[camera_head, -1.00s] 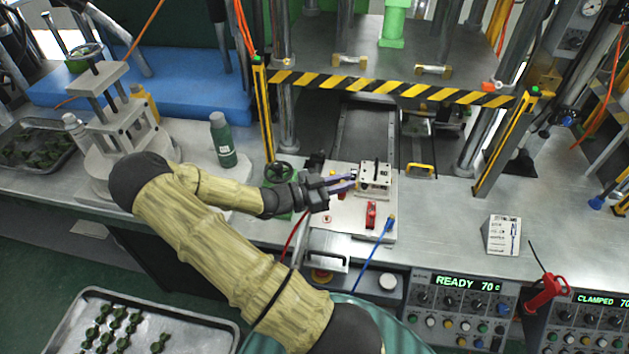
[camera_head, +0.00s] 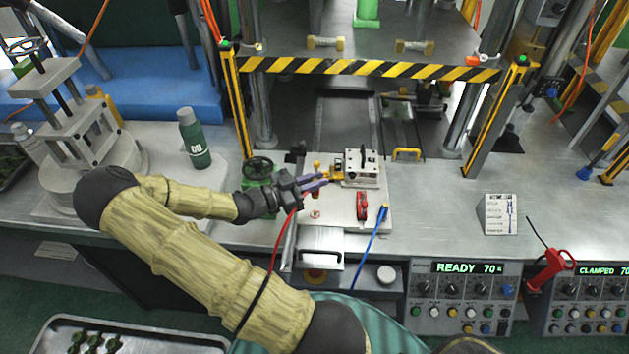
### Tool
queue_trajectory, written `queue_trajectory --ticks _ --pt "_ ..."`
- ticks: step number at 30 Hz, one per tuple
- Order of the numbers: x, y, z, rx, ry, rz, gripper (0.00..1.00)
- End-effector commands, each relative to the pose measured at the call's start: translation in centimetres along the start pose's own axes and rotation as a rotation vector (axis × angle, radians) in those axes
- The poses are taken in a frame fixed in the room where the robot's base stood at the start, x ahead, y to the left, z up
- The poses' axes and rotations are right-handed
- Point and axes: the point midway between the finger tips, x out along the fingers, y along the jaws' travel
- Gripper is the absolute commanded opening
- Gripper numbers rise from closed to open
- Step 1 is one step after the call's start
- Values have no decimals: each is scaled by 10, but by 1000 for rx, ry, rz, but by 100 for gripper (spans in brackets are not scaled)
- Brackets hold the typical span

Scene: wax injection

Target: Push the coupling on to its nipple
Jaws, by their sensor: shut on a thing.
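My gripper (camera_head: 318,182) is shut, its purple fingers at the left side of the metal mould block (camera_head: 361,168). A red hose (camera_head: 286,235) runs up to my gripper from below. The coupling at its end is mostly hidden by the fingers. Brass-coloured fittings (camera_head: 337,172) show at the block's left side, close beyond the fingertips. The nipple cannot be told apart clearly from these small parts. I cannot tell whether the coupling touches it.
The block stands on a light plate (camera_head: 345,225) with a red clamp handle (camera_head: 362,206) and a blue hose (camera_head: 369,240). A striped press bar (camera_head: 365,68) spans above. The bench at right is mostly clear.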

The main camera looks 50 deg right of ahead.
Motion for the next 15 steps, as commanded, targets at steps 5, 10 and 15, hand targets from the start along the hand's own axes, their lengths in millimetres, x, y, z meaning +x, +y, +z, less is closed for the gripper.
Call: queue_trajectory --ticks 5,10,15 --pt "-1 0 5 1 -2 1 0" --pt "-1 0 19 0 -2 0 0" --pt "-1 0 32 0 -2 1 0"
